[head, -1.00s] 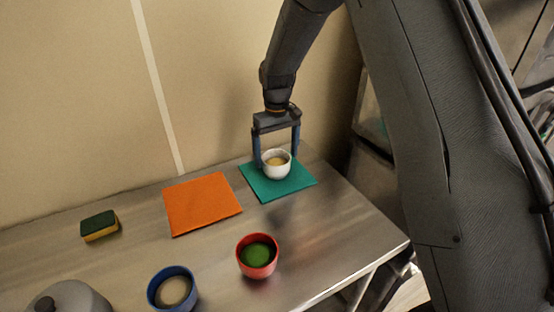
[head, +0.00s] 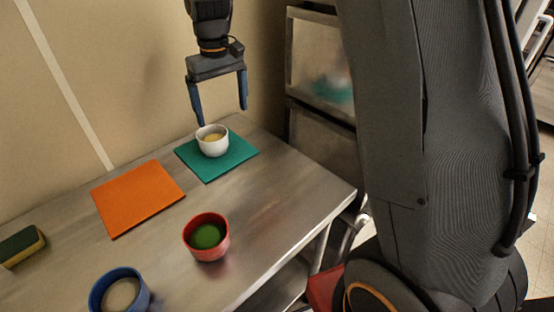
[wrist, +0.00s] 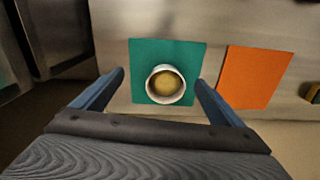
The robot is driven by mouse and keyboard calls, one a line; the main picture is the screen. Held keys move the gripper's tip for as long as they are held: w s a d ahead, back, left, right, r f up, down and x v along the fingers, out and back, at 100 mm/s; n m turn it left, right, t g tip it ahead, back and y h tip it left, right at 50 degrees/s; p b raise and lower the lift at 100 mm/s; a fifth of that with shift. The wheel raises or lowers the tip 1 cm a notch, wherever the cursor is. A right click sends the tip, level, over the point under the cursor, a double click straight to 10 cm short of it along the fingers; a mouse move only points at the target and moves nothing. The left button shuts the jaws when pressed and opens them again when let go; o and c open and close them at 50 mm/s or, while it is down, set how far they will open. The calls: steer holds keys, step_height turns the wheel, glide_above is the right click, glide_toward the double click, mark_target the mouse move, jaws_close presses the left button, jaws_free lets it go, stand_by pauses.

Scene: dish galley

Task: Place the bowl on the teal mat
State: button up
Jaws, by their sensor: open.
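The white bowl (head: 212,143) stands upright on the teal mat (head: 232,164) near the back wall. In the wrist view the bowl (wrist: 165,87) also rests within the teal mat (wrist: 190,54), and something yellowish-tan shows inside it. My gripper (head: 222,115) is open and empty above the bowl, with its blue fingers apart. In the wrist view my gripper (wrist: 161,80) has a finger on each side of the bowl, clear of it.
An orange mat (head: 138,197) lies left of the teal one. A red bowl (head: 207,238) with green inside and a blue bowl (head: 120,292) stand nearer the front. A sponge (head: 20,246) lies at the far left. The steel table right of the red bowl is clear.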

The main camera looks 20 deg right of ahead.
steer(key=s+d+f+m, duration=0.1)
steer(key=s+d+f, duration=0.1)
steer(key=s, duration=0.5)
steer(key=s+d+f+m, duration=0.1)
steer(key=s+d+f, duration=0.1)
steer(key=s+d, duration=0.2)
steer(key=s+d+f+m+t, duration=0.1)
steer(key=s+d+f, duration=0.1)
steer(key=s, duration=0.9)
steer(key=shift+d+m, duration=0.3)
steer(key=shift+d, duration=0.5)
steer(key=shift+f, duration=0.25)
